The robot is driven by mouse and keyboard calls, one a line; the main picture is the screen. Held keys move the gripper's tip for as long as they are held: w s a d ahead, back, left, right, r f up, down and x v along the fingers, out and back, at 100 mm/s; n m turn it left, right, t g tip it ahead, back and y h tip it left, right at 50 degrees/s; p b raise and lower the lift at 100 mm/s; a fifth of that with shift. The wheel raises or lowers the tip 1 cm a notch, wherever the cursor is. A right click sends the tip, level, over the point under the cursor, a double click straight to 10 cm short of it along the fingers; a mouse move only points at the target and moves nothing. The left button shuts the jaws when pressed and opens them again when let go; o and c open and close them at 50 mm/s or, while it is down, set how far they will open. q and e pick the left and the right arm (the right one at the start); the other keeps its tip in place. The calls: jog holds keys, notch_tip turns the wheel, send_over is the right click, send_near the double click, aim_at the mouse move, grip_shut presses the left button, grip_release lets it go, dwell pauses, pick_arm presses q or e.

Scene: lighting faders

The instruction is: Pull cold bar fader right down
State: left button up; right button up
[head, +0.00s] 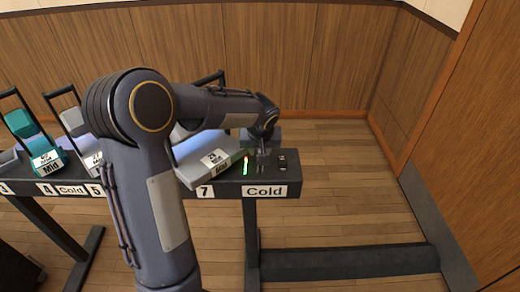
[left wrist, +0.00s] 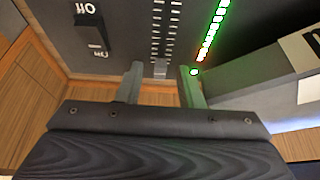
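The cold bar fader shows in the left wrist view as a small grey cap (left wrist: 160,69) at the near end of a slot between two rows of white scale marks. My left gripper (left wrist: 161,76) is open, with one finger on each side of the cap and a gap on both sides. In the head view my left gripper (head: 263,154) is over the panel with the "Cold" label (head: 265,191), and largely hides the cap there. My right gripper is not in view.
A rocker switch (left wrist: 91,32) sits left of the slot in the left wrist view, and a lit green and white LED strip (left wrist: 212,32) sits right of it. A grey lamp unit (head: 208,158) stands close by on the table.

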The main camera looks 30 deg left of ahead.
aim_at(260, 172)
pick_arm(q)
grip_shut()
dwell(0.3)
jog(key=s+d+b, duration=0.1)
jog(key=s, duration=0.1)
jog(key=s+d+b, duration=0.1)
jog(key=s, duration=0.1)
jog(key=s+d+b, duration=0.1)
jog(key=s+b, duration=0.1)
jog(key=shift+s+d, duration=0.15)
jog(key=shift+d, duration=0.25)
grip_release()
